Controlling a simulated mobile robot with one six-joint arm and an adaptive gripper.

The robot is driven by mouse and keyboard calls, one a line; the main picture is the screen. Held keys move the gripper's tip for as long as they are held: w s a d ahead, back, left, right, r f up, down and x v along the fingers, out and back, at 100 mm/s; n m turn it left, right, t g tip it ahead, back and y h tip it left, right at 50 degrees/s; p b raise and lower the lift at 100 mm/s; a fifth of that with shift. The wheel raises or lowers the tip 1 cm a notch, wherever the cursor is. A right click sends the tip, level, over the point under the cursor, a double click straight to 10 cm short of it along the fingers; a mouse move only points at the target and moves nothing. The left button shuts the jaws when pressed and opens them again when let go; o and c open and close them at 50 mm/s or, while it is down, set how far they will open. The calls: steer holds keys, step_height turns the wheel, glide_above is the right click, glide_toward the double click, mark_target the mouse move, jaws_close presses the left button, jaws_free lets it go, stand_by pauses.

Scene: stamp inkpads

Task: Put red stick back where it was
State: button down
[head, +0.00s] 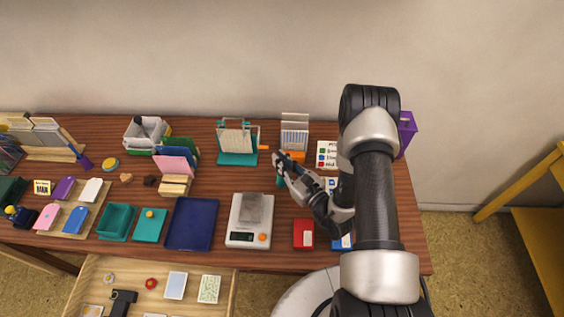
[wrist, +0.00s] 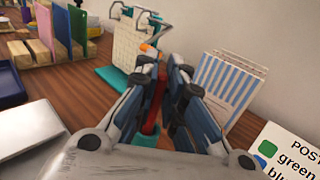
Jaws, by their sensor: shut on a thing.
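The red stick (wrist: 157,103) stands between the fingers of my gripper (wrist: 163,72) in the wrist view. My gripper is shut on it. In the head view my gripper (head: 279,164) is over the back middle of the table, and the stick cannot be made out there. A small teal thing (wrist: 146,136) shows at the stick's lower end in the wrist view, partly hidden by my fingers. I cannot tell whether the stick is in it or only in front of it.
A teal stand with a calendar-like pad (head: 237,145) is left of my gripper. A striped card holder (head: 294,135) is behind, and a printed sign (head: 327,152) is to the right. A kitchen-type scale (head: 248,220) and a red box (head: 303,234) are in front. An open drawer (head: 150,262) juts out below.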

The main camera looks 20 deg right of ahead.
steer(key=shift+f, duration=0.1)
steer(key=shift+f, duration=0.15)
steer(key=c, duration=1.7)
jaws_free()
